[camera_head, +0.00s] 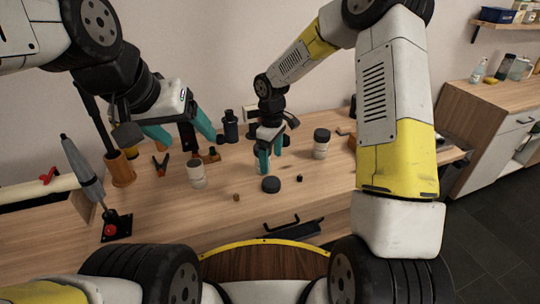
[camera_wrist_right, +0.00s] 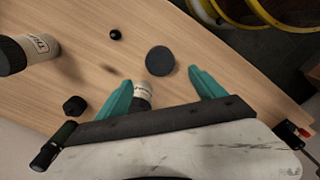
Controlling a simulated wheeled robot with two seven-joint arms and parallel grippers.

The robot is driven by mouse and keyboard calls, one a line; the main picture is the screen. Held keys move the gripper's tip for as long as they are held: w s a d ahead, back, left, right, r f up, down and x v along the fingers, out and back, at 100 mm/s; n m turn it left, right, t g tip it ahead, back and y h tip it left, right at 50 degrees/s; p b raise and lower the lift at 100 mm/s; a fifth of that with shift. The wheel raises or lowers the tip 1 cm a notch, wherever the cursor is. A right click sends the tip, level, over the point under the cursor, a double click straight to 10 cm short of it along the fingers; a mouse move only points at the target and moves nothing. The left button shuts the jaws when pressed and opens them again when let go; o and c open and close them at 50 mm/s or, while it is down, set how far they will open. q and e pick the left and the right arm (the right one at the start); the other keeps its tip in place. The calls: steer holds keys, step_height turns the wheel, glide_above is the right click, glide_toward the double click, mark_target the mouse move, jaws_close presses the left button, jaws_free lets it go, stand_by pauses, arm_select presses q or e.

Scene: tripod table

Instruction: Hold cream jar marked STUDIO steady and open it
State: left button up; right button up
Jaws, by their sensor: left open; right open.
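A white jar (camera_head: 196,176) stands upright at the table's middle left; its label is too small to read. A second white jar (camera_head: 321,145) with a black lid stands to the right; its label, starting with "T", shows in the right wrist view (camera_wrist_right: 42,46). A third pale labelled jar (camera_wrist_right: 142,92) shows between my right fingers, partly hidden by the gripper. I cannot tell which is marked STUDIO. My left gripper (camera_head: 180,132) is open in the air, above and behind the left jar. My right gripper (camera_head: 269,154) is open, pointing down over the table.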

steer(key=s+d+r+m+t, duration=0.15)
steer(key=s+d+r, duration=0.25)
steer(key=r, duration=0.4)
steer(key=s+d+r+m+t, duration=0.1)
steer(key=s+d+r+m, duration=0.25)
steer(key=r, duration=0.55)
steer(key=s+d+r+m+t+y, duration=0.1)
steer(key=s+d+r+m+t, duration=0.1)
steer(key=s, duration=0.6)
steer(key=s+d+r+m+t+y, duration=0.1)
steer(key=s+r+m, duration=0.3)
steer(key=s, duration=0.5)
step_height(320, 180, up, 2)
steer(key=shift+d+r+m+t, duration=0.1)
steer(key=shift+d+m+t, duration=0.3)
steer(key=shift+d, duration=0.1)
